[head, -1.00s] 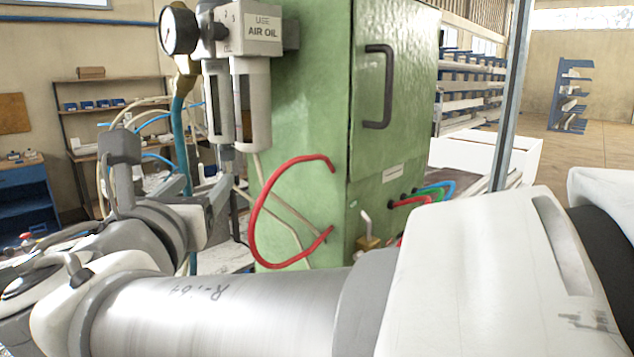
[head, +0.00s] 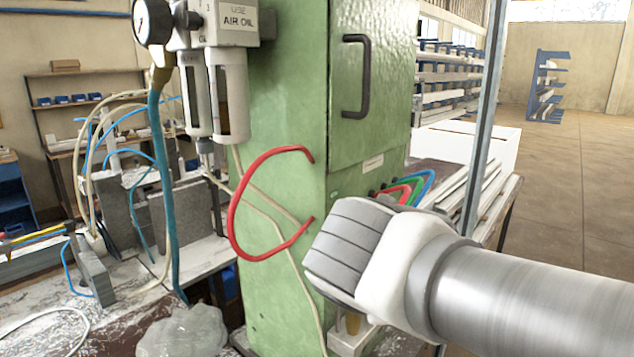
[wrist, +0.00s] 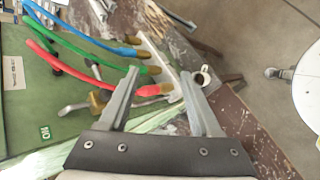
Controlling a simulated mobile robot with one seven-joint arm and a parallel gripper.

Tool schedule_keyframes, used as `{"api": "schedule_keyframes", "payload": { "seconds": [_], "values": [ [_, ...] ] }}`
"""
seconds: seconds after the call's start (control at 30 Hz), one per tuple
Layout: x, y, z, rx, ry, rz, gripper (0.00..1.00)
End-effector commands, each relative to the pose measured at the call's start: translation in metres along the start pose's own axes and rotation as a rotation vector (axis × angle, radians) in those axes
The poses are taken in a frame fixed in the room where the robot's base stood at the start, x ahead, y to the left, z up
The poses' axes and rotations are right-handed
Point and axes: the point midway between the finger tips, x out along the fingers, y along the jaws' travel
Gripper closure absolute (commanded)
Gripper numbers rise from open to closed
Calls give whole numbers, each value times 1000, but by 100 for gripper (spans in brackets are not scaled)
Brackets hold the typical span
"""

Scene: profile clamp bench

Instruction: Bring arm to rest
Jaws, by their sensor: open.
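Beyond the fingers are the ends of red (wrist: 62,64), green (wrist: 88,53) and blue (wrist: 85,30) hoses with brass fittings, beside a green cabinet. Whether the fingers touch anything there cannot be told. In the head view my arm reaches in from the right, across the lower right front of the green cabinet (head: 370,110). My gripper is hidden in that view.
An air-oil unit (head: 215,70) with a gauge (head: 153,20) and a looping red hose (head: 240,205) are on the cabinet's left side. Cables and grey clamp parts crowd the bench at left. Long profiles (head: 492,200) lie right of the cabinet. Open floor (head: 590,190) is at right.

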Motion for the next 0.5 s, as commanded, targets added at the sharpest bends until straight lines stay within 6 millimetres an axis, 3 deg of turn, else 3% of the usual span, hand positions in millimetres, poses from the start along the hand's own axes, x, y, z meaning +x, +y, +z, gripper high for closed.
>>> {"api": "schedule_keyframes", "payload": {
  "seconds": [0.03,0.1,0.23,0.4,0.5],
  "values": [
    [4,-16,15,156,4,-61,36],
    [8,-40,27,383,19,-146,36],
    [8,-76,38,807,39,-280,36],
    [4,-102,39,1255,62,-396,36],
    [1,-107,37,1417,74,-433,36]
  ]
}}
